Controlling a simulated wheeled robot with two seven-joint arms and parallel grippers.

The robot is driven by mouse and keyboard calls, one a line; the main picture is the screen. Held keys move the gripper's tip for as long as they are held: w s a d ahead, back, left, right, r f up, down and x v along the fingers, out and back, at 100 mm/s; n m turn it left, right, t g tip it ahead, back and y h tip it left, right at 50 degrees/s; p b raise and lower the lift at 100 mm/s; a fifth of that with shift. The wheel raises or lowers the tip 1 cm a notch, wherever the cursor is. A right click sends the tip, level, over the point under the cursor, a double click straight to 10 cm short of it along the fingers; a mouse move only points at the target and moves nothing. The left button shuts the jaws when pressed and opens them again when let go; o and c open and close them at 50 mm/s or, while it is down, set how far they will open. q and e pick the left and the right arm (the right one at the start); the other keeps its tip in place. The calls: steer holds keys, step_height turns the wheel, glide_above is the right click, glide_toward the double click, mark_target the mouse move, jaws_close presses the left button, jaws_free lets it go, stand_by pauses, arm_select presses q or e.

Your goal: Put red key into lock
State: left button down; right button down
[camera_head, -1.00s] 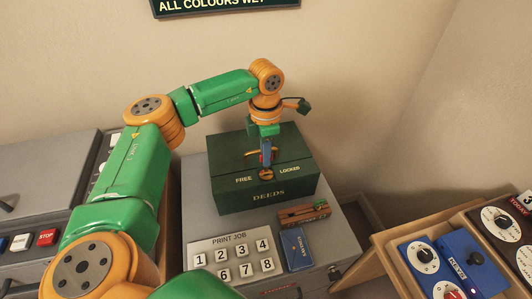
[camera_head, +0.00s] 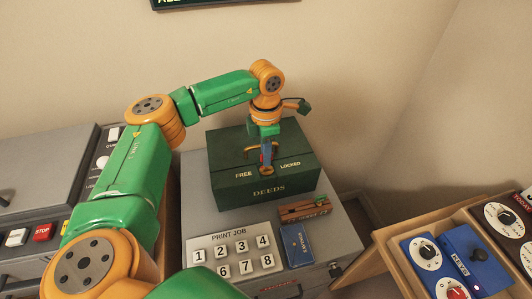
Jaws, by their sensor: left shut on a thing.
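A dark green box marked DEEDS (camera_head: 236,191) stands on the grey cabinet, with its round brass lock (camera_head: 267,171) between the words FREE and LOCKED. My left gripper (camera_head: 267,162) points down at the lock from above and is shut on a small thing. A speck of red at its fingers, the red key (camera_head: 262,157), is mostly hidden by the fingers. I cannot tell whether the key's tip is inside the lock. My right gripper is out of view.
A tray of dials (camera_head: 425,252) stands at right. My left arm covers the left side.

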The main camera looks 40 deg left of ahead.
arm_select(q)
steer(key=shift+f+b, duration=0.65)
steer(key=shift+f, duration=0.3)
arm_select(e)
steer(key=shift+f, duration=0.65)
